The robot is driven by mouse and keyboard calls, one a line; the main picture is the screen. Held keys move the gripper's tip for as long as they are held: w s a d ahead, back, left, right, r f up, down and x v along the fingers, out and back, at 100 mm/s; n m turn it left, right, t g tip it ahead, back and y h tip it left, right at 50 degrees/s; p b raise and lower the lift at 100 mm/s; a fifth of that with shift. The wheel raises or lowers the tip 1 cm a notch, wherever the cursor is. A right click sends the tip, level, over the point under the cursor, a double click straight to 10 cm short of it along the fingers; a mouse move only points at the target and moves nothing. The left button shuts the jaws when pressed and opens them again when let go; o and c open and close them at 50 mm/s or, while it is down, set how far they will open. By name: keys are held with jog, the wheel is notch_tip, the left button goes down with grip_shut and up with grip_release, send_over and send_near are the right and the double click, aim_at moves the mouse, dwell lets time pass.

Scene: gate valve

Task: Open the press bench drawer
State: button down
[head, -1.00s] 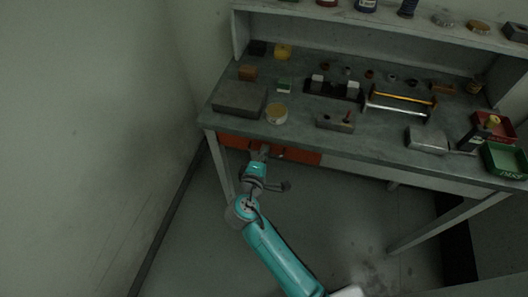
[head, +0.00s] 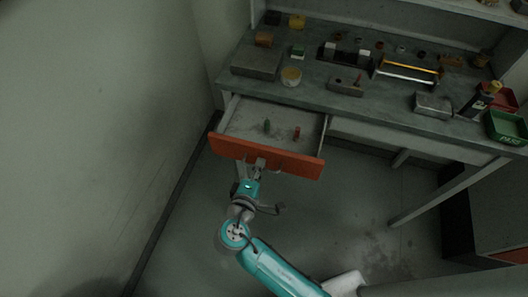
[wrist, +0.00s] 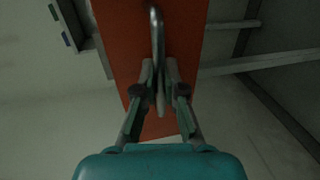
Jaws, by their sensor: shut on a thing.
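The press bench drawer (head: 265,154) has an orange-red front and is pulled well out from under the left part of the bench (head: 350,104). Its pale inside is visible, with a small green item (head: 267,126) and a small red item (head: 297,132) standing in it. My gripper (head: 256,168) is at the middle of the drawer front. In the wrist view my gripper (wrist: 160,88) is shut on the metal bar handle (wrist: 157,35), which stands out from the orange front (wrist: 120,45). The handle is mostly hidden by my gripper in the head view.
The bench top holds a grey block (head: 256,62), a round tin (head: 291,76), a metal block (head: 433,105) and a green bin (head: 507,127). A wall (head: 100,120) stands to the left. Bare floor (head: 340,200) lies right of the drawer.

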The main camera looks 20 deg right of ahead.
jog(key=shift+f+v, duration=0.2)
jog(key=shift+v, duration=0.7)
jog(key=shift+f+v, duration=0.15)
jog(key=shift+v, duration=0.7)
jog(key=c, duration=1.3)
grip_release()
jog(key=shift+o, duration=0.2)
jog(key=v, duration=1.2)
jog(key=shift+f, duration=0.1)
